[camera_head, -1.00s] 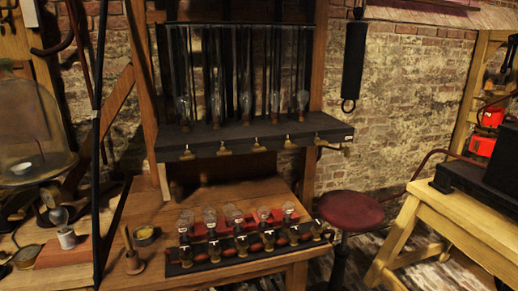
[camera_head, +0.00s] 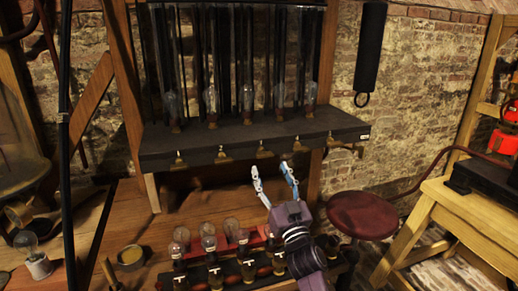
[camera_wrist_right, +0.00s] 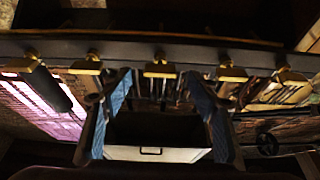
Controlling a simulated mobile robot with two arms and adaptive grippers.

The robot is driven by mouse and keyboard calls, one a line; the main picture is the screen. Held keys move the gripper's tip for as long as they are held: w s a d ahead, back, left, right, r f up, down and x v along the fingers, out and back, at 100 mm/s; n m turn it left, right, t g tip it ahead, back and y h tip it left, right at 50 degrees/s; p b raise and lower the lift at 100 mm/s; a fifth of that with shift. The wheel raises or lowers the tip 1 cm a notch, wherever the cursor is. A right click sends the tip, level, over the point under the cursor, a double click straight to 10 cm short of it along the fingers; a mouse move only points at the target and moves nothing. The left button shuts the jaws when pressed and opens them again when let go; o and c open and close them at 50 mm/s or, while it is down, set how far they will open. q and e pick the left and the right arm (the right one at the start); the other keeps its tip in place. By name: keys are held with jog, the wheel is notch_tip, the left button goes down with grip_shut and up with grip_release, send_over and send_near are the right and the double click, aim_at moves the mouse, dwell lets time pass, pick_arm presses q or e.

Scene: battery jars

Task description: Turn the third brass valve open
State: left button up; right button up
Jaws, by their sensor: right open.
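Several brass valves hang in a row from the front edge of a dark shelf (camera_head: 160,148). The third brass valve (camera_head: 264,151) is the middle one; it also shows in the right wrist view (camera_wrist_right: 160,66). My right gripper (camera_head: 271,172) is open and empty, with its fingers pointing up just below the shelf edge, near the third valve. In the right wrist view, that valve lies between and beyond the two spread fingers (camera_wrist_right: 158,88). Contact with the valve cannot be seen. My left gripper is out of view.
Glass jars (camera_head: 248,85) stand on the shelf above the valves. Several bulbs (camera_head: 208,240) stand on the bench below, beside my right arm. A red stool (camera_head: 362,214) and a yellow wooden table (camera_head: 470,215) are to the right.

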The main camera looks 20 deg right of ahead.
aim_at(266, 157)
jog(key=w+r, duration=0.2)
jog(key=w, duration=0.1)
jog(key=shift+w+a+r+p, duration=0.15)
jog(key=shift+r+p, duration=0.15)
jog(key=shift+r, duration=0.1)
jog(key=shift+x, duration=1.05)
jog(key=shift+w, duration=0.35)
jog(key=shift+f, duration=0.1)
jog(key=c, duration=0.6)
jog(key=shift+c, duration=1)
jog(key=c, duration=0.4)
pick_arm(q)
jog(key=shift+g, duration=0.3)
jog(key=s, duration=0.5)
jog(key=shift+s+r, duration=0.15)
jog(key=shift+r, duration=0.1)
